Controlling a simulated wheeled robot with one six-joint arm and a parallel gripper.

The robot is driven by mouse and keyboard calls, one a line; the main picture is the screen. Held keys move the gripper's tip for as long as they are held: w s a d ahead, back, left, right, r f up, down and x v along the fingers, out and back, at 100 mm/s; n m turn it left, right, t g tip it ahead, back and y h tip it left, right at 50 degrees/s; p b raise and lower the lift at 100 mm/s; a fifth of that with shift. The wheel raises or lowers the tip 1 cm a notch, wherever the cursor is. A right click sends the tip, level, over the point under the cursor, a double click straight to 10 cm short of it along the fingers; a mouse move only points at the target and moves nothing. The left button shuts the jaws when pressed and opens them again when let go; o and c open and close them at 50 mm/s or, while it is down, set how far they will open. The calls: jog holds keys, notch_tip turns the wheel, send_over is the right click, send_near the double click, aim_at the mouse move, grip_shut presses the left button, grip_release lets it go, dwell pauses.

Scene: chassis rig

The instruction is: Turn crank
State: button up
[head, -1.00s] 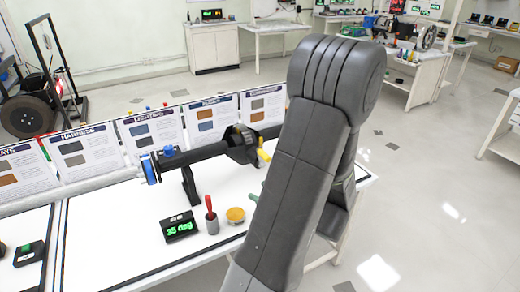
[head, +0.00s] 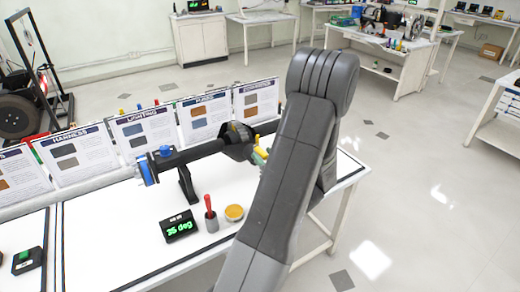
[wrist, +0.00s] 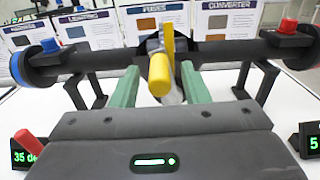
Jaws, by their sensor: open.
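The crank is a black axle bar (head: 202,150) with a dark hub (head: 238,142) and a yellow handle (wrist: 160,75). It stands on black supports (head: 187,184) on the white table. In the wrist view the yellow handle points toward the camera, between the two green fingers of my gripper (wrist: 159,92). The fingers are apart, one on each side of the handle, with a gap visible. In the head view my grey arm hides most of my gripper; only a bit of green shows beside the handle. A small display (head: 179,226) reads 35 deg.
Printed panels (head: 144,131) line the table's back. A second display (wrist: 312,140) is at the wrist view's right edge.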

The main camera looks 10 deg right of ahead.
aim_at(260, 152)
jog(key=shift+x, duration=1.5)
jog(key=shift+c, duration=0.2)
grip_shut()
